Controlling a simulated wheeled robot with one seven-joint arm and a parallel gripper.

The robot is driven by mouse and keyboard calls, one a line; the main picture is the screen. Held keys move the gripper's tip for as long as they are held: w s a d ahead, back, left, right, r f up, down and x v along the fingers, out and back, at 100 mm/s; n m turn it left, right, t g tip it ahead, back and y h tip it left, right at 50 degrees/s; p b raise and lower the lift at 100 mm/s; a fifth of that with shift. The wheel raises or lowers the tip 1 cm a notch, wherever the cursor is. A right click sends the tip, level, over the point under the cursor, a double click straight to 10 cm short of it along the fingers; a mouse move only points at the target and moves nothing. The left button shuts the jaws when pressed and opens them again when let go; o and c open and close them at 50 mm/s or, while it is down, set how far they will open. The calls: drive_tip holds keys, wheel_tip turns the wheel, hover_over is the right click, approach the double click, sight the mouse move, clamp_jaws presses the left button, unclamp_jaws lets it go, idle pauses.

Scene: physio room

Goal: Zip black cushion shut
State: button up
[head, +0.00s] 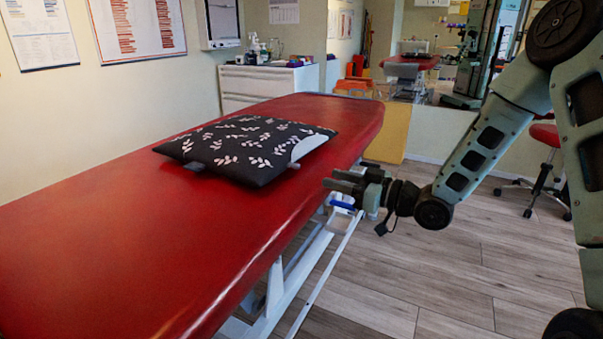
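The black cushion (235,150) has a pale leaf pattern and lies flat on the red treatment table (110,235).
A white cabinet (262,85) with bottles on top stands behind the table. A wheeled red stool (545,150) is at the far right. The table's white metal frame (300,275) is below my gripper. Wooden floor (440,280) to the right is clear.

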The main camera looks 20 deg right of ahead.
sight(302, 179)
drive_tip(key=b+x, duration=0.1)
drive_tip(key=x, duration=0.9)
clamp_jaws()
